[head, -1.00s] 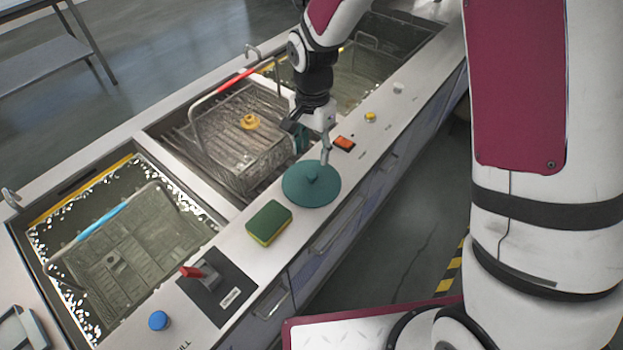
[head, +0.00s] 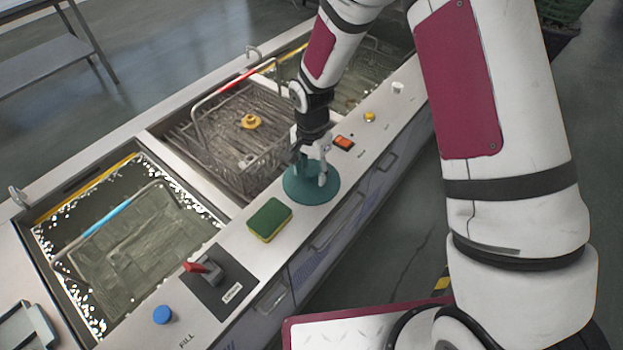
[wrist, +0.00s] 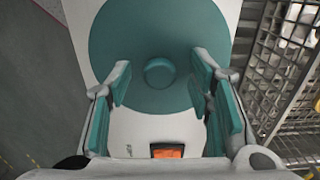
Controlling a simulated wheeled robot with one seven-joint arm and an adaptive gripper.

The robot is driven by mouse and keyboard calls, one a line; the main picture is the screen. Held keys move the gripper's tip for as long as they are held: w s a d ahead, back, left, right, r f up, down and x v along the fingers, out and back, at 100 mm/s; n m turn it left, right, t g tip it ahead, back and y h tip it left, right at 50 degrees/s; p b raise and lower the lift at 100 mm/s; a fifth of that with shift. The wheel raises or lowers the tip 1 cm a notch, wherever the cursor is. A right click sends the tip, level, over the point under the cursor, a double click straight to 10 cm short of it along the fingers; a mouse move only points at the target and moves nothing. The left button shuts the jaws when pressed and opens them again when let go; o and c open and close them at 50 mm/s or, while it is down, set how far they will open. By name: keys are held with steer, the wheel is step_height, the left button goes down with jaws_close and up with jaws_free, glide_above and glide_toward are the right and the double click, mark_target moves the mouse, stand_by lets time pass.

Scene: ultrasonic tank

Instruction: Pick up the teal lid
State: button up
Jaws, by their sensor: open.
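The teal lid (head: 311,190) is a round disc with a small knob. It lies flat on the white counter beside the middle tank. My gripper (head: 312,180) is just above the lid in the head view and hides part of it, including the knob. In the wrist view, the lid (wrist: 152,30) fills the upper middle. Its knob (wrist: 159,72) shows between the two teal finger pads of my open gripper (wrist: 159,88). The gripper is empty. I cannot tell how far the fingertips are above the lid.
A green and yellow sponge (head: 269,219) lies left of the lid. An orange switch (head: 344,142) and a yellow button (head: 369,116) are to its right. The middle tank's basket (head: 222,140) with a red handle is behind. A red lever (head: 199,268) stands at the front left.

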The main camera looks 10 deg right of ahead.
jaws_close()
steer(key=shift+r, duration=0.2)
